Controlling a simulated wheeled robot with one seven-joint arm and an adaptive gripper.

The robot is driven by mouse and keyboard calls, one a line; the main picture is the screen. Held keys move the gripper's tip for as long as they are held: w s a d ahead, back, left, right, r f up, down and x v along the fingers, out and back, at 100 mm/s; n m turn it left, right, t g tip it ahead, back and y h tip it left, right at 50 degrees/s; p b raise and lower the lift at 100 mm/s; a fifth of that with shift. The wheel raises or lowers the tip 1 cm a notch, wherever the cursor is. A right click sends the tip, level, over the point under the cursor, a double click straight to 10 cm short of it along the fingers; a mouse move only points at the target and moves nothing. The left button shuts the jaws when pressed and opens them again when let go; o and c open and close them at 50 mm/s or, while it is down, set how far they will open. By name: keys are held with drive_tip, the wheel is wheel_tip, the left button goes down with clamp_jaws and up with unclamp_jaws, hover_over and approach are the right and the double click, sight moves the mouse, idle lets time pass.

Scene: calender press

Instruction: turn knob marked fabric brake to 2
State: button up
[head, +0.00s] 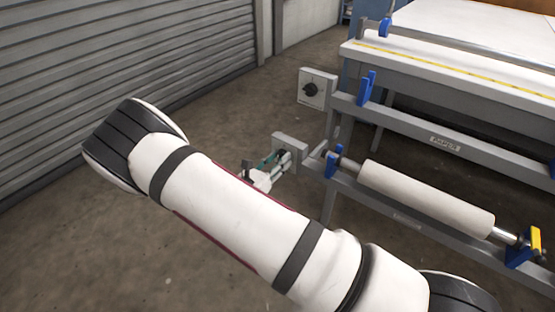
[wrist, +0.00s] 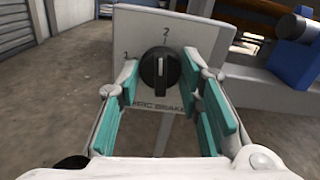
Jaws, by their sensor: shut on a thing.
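The fabric brake knob (wrist: 160,68) is a round black knob with a raised ridge on a pale square plate (wrist: 128,28). A "2" stands above it and a "1" to its left; the "BRAKE" lettering below is partly covered. The ridge looks about upright, roughly in line with the 2. My gripper (wrist: 161,76) has its teal-padded fingers on either side of the knob and is shut on it. In the head view my gripper (head: 276,165) is at the lower plate (head: 290,141), with the knob hidden there.
A second plate with a black knob (head: 311,89) stands higher on the frame. A white roller (head: 425,198) lies on the lower rail at right, near blue brackets (head: 334,161). A roller shutter (head: 110,60) is at left. Bare floor lies between.

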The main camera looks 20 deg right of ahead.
drive_tip(key=shift+m, duration=0.7)
drive_tip(key=shift+s, duration=0.1)
drive_tip(key=o, duration=1.2)
drive_tip(key=v, duration=1.2)
